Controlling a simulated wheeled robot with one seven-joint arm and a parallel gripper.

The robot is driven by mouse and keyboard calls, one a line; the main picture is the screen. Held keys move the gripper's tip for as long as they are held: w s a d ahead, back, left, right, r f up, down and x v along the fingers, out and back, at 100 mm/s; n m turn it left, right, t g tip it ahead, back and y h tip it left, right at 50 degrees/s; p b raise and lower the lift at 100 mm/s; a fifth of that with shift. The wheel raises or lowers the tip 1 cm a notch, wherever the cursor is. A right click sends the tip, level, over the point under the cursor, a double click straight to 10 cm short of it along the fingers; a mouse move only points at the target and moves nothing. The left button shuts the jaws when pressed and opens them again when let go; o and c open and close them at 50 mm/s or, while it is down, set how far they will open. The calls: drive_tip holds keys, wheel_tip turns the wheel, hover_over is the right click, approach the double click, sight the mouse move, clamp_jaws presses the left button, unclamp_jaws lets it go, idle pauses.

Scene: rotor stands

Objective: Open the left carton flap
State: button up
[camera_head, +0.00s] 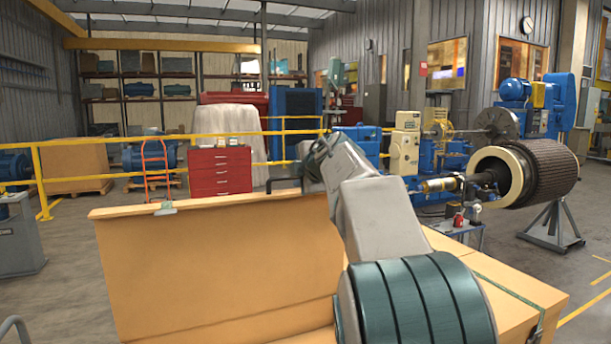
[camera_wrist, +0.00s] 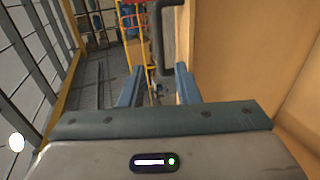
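The carton's left flap (camera_head: 215,262) is a broad tan panel standing raised, leaning somewhat to the left. A small metal tab (camera_head: 165,208) sits on its top edge. The right flap (camera_head: 500,285) lies flat, with a green strip along it. My arm reaches over the carton and hides its middle. In the wrist view, my gripper (camera_wrist: 160,70) is open, its two blue-grey fingers apart. A dark grey loop-shaped handle (camera_wrist: 168,72) shows by the fingertips beside a tan panel (camera_wrist: 235,50); I cannot tell whether they touch.
Yellow railings (camera_head: 75,147), a red drawer cabinet (camera_head: 220,172) and an orange hand truck (camera_head: 158,165) stand behind the carton. A large rotor (camera_head: 545,172) on a stand is at the right. Grey floor is open left of the carton.

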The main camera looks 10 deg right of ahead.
drive_tip(key=shift+v, duration=1.95)
drive_tip(key=s+d+f+m+h+b, duration=0.2)
drive_tip(key=s+d+f+m+h, duration=0.15)
drive_tip(key=s+f+m, duration=0.4)
drive_tip(key=s+d+f+m+h+b, duration=0.1)
drive_tip(key=s+d+f+m+h, duration=0.25)
drive_tip(key=s+f+m, duration=0.4)
drive_tip(key=s+a+f+m+g+y, duration=0.2)
drive_tip(key=s+a+f+g, duration=0.3)
drive_tip(key=s+f, duration=0.5)
drive_tip(key=s+a+f+m+g+y+b, duration=0.1)
drive_tip(key=s+a+f+g, duration=0.4)
drive_tip(key=s+f, duration=0.6)
drive_tip(key=shift+s+m+y, duration=0.6)
drive_tip(key=shift+m+y, duration=0.3)
